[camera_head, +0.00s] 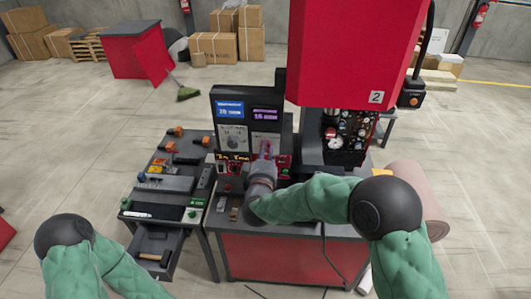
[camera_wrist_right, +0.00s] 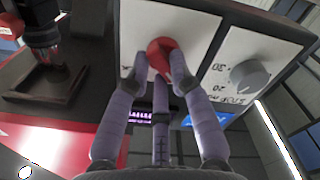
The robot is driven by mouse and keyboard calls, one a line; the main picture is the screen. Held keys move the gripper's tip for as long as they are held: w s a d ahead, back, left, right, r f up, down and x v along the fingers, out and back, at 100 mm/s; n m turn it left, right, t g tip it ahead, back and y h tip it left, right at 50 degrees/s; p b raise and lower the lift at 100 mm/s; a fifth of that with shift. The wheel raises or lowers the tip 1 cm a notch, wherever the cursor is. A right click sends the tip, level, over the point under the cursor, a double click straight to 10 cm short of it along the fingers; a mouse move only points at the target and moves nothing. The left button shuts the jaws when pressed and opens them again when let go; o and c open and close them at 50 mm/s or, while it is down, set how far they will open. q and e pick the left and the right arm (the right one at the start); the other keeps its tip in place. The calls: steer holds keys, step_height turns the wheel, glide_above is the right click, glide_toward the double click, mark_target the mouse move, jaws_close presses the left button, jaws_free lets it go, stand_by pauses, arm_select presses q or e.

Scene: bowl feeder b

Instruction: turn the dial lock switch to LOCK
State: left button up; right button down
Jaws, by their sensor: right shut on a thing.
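In the right wrist view a round red knob (camera_wrist_right: 161,52) sits on a white plate; its label cannot be read, so I cannot tell its position. It is the likely dial lock switch. My right gripper (camera_wrist_right: 160,72) has its purple-grey fingers closed around the knob, one on each side, with a third finger below. In the head view my right gripper (camera_head: 266,152) reaches the right white plate of the upright control panel (camera_head: 233,97) and covers most of the knob. My left arm shows at the lower left, but its gripper is out of view.
Beside the red knob is a grey dial (camera_wrist_right: 250,76) with number marks. A red machine housing (camera_head: 350,55) overhangs on the right, with gauges (camera_head: 335,143) beneath. A side table (camera_head: 150,200) with parts and an open drawer (camera_head: 155,245) stands at left.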

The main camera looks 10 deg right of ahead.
steer(key=shift+f+m+b, duration=0.15)
steer(key=shift+m+b, duration=2.55)
steer(key=shift+m, duration=0.25)
steer(key=shift+f+m+b, duration=0.15)
steer(key=shift+m+b, duration=2.55)
steer(key=shift+m, duration=0.2)
steer(key=shift+f+m+b, duration=0.15)
steer(key=shift+m+b, duration=2.55)
steer(key=shift+m, duration=0.25)
steer(key=c, duration=1.1)
jaws_free()
steer(key=shift+s+r, duration=0.1)
steer(key=v, duration=1.2)
